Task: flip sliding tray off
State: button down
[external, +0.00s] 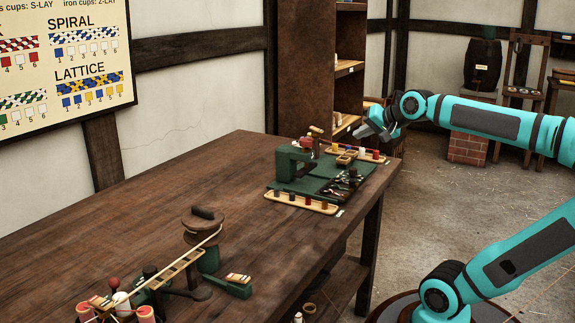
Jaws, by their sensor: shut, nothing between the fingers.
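My gripper (368,128) is in the air at the right end of the dark wooden table, above and behind the green machine (291,168). It points left, is shut and holds nothing. It appears apart from everything on the table. I cannot tell for sure which part is the sliding tray. A low green piece (228,284) with a pale, coloured top sticks out beside a round-topped stand (204,222) at the front of the table. A pale wooden tray (318,205) with several coloured pieces lies along the front of the green machine.
A second pale tray (372,156) with coloured pieces lies behind the green machine. A slatted wooden rail (172,272) runs to the front left. The middle of the table (150,210) is bare. A tall brown shelf (308,70) stands behind.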

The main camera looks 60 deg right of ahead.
jog(key=s+d+f+m+g+y, duration=0.2)
jog(key=d+m, duration=0.3)
jog(key=m, duration=0.4)
jog(key=s+d+f+m+g+y, duration=0.2)
jog(key=s+d+f+m+g, duration=0.2)
jog(key=m, duration=0.5)
jog(key=shift+d+f+g, duration=0.4)
jog(key=shift+f+g, duration=0.15)
jog(key=shift+g, duration=0.05)
send_near(356, 189)
jog(key=f, duration=0.1)
jog(key=s+f, duration=0.1)
jog(key=f, duration=0.1)
jog(key=d+f, duration=0.1)
jog(key=shift+s+f, duration=0.2)
jog(key=shift+s, duration=0.1)
jog(key=shift+w+a, duration=0.4)
jog(key=shift+w, duration=0.4)
jog(key=shift+w+a, duration=0.4)
jog(key=shift+w, duration=0.35)
